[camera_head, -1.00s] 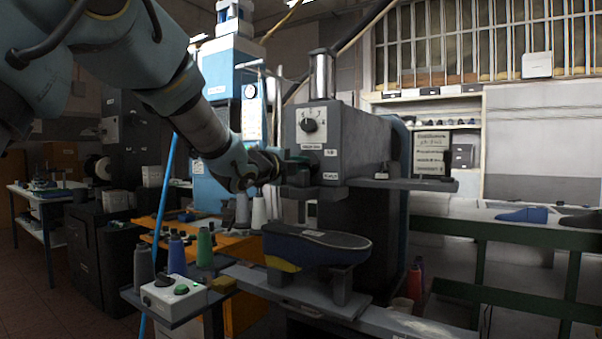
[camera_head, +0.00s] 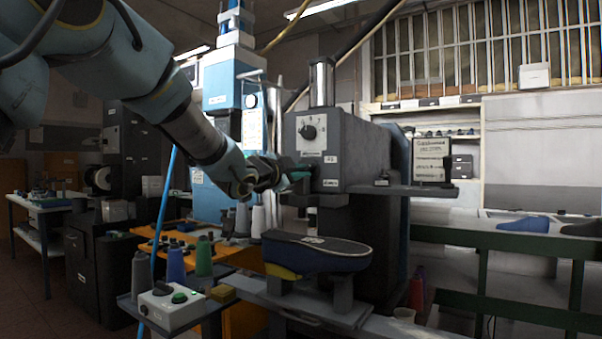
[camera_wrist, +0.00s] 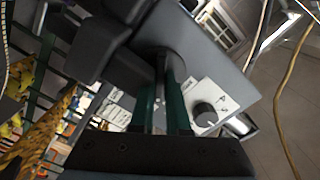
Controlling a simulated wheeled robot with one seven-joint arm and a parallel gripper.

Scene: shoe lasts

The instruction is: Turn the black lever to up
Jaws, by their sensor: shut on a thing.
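The black lever (camera_wrist: 160,72) shows as a narrow dark bar between my green fingers in the wrist view. Its full shape and its angle are hidden by my fingers and the machine. My gripper (camera_head: 297,174) is at the front left side of the grey machine (camera_head: 358,152), below its black dial. In the wrist view my gripper (camera_wrist: 164,100) has its two green fingers close together, shut on the lever. The black dial (camera_head: 308,132) on the machine's front panel is apart from my fingers; it also shows in the wrist view (camera_wrist: 206,115).
A blue shoe last (camera_head: 316,253) rests on a stand below my gripper. A control box (camera_head: 172,308) with a black knob and several thread spools stand at the lower left. A grey shelf (camera_head: 425,189) juts out on the machine's right. A green-framed bench stands at the right.

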